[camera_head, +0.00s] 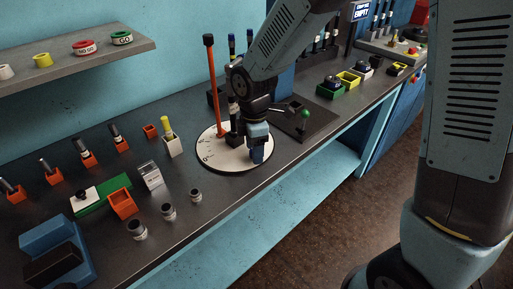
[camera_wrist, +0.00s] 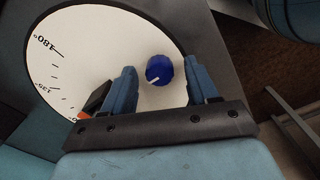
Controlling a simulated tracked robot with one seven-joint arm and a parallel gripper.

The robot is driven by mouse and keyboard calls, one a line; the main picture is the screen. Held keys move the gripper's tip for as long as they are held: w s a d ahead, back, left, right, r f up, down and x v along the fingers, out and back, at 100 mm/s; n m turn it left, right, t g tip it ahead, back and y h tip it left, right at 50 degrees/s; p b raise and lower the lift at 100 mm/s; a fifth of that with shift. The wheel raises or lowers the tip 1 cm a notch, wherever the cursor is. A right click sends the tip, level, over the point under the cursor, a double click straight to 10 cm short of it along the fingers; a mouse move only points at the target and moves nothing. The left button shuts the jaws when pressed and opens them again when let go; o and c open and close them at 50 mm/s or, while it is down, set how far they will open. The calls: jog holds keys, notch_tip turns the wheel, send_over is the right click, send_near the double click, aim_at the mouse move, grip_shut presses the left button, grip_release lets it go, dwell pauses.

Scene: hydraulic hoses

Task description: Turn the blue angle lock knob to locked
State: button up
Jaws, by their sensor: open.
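The blue angle lock knob (camera_wrist: 159,70) is round with a white pointer mark and sits on the white dial plate (camera_wrist: 105,35) in the wrist view. The mark points toward the lower left of the knob. My gripper (camera_wrist: 163,80) is open, with one blue finger on each side of the knob and a visible gap to each. In the head view my gripper (camera_head: 256,155) is low over the right part of the dial plate (camera_head: 210,160), and the knob is hidden behind it. The dial plate carries angle numbers, with 180 readable in the wrist view.
An orange upright lever (camera_head: 213,90) stands on the dial plate, left of my gripper. A dark plate with a green-knobbed lever (camera_head: 304,118) is to the right. Fittings (camera_head: 168,211) and orange holders (camera_head: 122,204) stand on the bench to the left.

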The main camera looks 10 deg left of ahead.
jog(key=shift+f, duration=0.1)
jog(key=shift+c, duration=0.4)
jog(key=c, duration=0.9)
jog(key=shift+d, duration=0.25)
jog(key=shift+c, duration=0.3)
jog(key=shift+a, duration=0.2)
